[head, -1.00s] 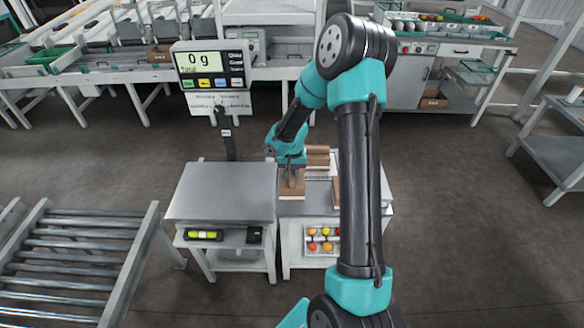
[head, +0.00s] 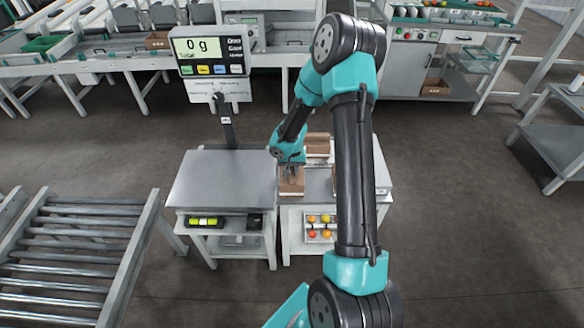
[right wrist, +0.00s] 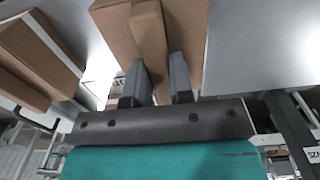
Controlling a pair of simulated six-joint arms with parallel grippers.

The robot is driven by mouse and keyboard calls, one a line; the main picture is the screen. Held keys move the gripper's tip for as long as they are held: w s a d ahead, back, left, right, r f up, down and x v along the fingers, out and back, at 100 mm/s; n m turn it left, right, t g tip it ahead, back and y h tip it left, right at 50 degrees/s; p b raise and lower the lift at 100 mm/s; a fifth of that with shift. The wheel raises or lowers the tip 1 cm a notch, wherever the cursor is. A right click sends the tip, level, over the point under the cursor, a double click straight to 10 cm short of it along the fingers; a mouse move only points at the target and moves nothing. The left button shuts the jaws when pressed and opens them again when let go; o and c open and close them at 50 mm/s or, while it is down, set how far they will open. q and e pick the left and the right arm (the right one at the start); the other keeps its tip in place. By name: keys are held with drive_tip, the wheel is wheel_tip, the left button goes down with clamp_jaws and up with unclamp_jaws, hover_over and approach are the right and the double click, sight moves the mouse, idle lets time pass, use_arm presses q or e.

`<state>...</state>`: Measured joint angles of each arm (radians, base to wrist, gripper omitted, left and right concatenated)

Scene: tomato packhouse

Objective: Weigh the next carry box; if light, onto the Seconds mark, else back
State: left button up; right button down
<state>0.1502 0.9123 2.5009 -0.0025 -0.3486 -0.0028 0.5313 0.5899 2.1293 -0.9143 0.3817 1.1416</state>
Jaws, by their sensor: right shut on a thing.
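A brown carry box (head: 291,186) is at the left front of the right-hand table, beside the scale. My right gripper (head: 290,171) comes down on it from above. In the right wrist view the gripper (right wrist: 160,88) is shut on the raised middle part of this cardboard box (right wrist: 115,30). Whether the box is clear of the table cannot be told. The bare scale plate (head: 222,178) is just left of it, and the display (head: 198,47) reads 0 g. No Seconds mark can be made out. My left gripper is not in view.
Another brown box (head: 317,144) stands behind on the same table (head: 380,178); one also shows in the right wrist view (right wrist: 35,60). My right arm hides part of the table. A roller conveyor (head: 75,255) is at the left. A tomato tray (head: 320,228) sits on the lower shelf.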

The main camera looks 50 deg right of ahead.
drive_tip(key=shift+f, duration=0.3)
idle(0.6)
drive_tip(key=c, duration=0.9)
unclamp_jaws()
drive_tip(key=c, duration=0.3)
drive_tip(key=shift+c, duration=0.2)
drive_tip(key=shift+r, duration=3.5)
